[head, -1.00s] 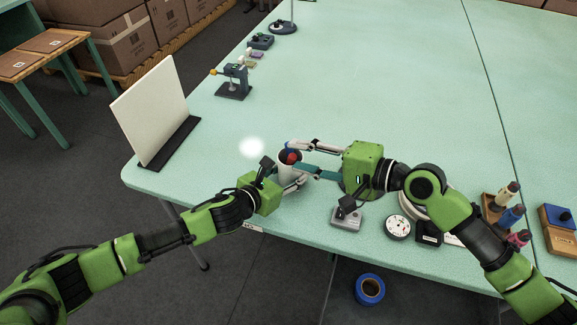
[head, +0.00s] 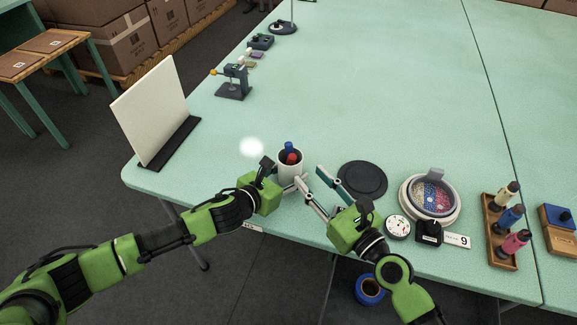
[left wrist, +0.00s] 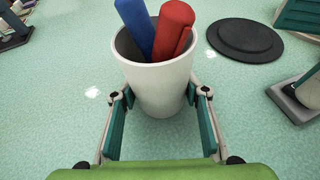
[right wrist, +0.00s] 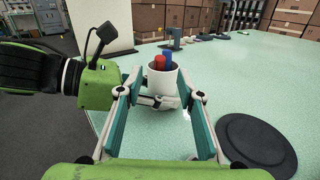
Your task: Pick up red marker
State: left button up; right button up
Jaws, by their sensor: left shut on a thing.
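The red marker (head: 291,158) stands in a white cup (head: 289,170) with a blue marker (head: 289,147) beside it. In the left wrist view the red marker (left wrist: 175,30) leans at the cup's right rim, next to the blue one (left wrist: 135,28). My left gripper (left wrist: 158,95) is shut on the cup, a finger on each side of its wall. My right gripper (head: 312,176) is open and empty, just right of the cup. In the right wrist view its fingers (right wrist: 167,88) are spread in front of the cup (right wrist: 163,88) and red marker (right wrist: 160,63).
A black disc (head: 362,179) lies right of the cup. Beyond it are a round tray of beads (head: 430,197), a white dial (head: 397,228) and a wooden rack of bottles (head: 493,245). A white panel (head: 150,108) stands at left. The table's middle is clear.

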aim_at(292, 155)
jog(key=x, duration=0.9)
jog(key=shift+w+a+f, duration=0.1)
jog(key=shift+w, duration=0.05)
jog(key=c, duration=1)
